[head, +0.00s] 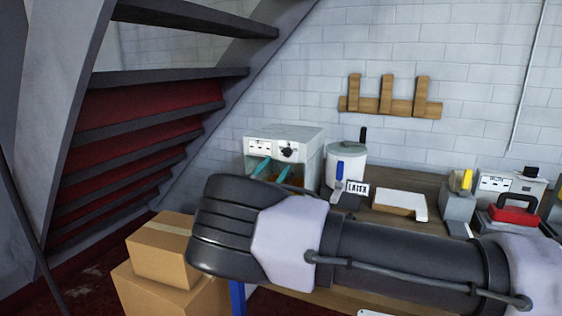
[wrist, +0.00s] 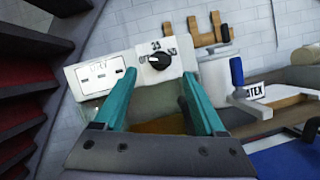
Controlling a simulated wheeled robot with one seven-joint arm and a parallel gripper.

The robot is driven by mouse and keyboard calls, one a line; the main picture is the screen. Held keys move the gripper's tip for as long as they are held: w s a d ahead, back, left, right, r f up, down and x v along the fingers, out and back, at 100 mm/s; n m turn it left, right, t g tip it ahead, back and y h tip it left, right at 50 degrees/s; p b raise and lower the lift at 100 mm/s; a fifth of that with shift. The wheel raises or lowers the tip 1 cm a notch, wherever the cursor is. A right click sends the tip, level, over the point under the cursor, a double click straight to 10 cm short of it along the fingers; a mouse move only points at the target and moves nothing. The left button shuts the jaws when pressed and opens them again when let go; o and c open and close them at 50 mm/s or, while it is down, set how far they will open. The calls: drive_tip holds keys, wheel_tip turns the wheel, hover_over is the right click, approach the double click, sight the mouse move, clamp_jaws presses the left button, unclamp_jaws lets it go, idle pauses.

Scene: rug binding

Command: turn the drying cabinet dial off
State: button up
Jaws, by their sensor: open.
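The drying cabinet (head: 300,134) is a white box at the left end of the workbench in the head view. Its black round dial (wrist: 158,61) sits on the front panel, with markings around it that seem to read an off mark at left, 35 on top and 50 at right. Which mark the dial points to is too small to tell. It also shows in the head view (head: 288,152). My gripper (wrist: 158,78) is open, with its teal fingers either side of and below the dial in the wrist view. Nothing is between the fingers. The cabinet's lower front is partly hidden by my arm.
A white pot (head: 345,158), a blue-handled tool (head: 339,173) and a LATEX label (head: 357,188) stand right of the cabinet. Cardboard boxes (head: 160,250) are stacked at lower left, below the stairs (head: 150,130). A wooden rack (head: 390,105) hangs on the wall.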

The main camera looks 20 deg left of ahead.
drive_tip(key=v, duration=0.5)
drive_tip(key=shift+s+f, duration=0.2)
drive_tip(key=shift+s, duration=0.15)
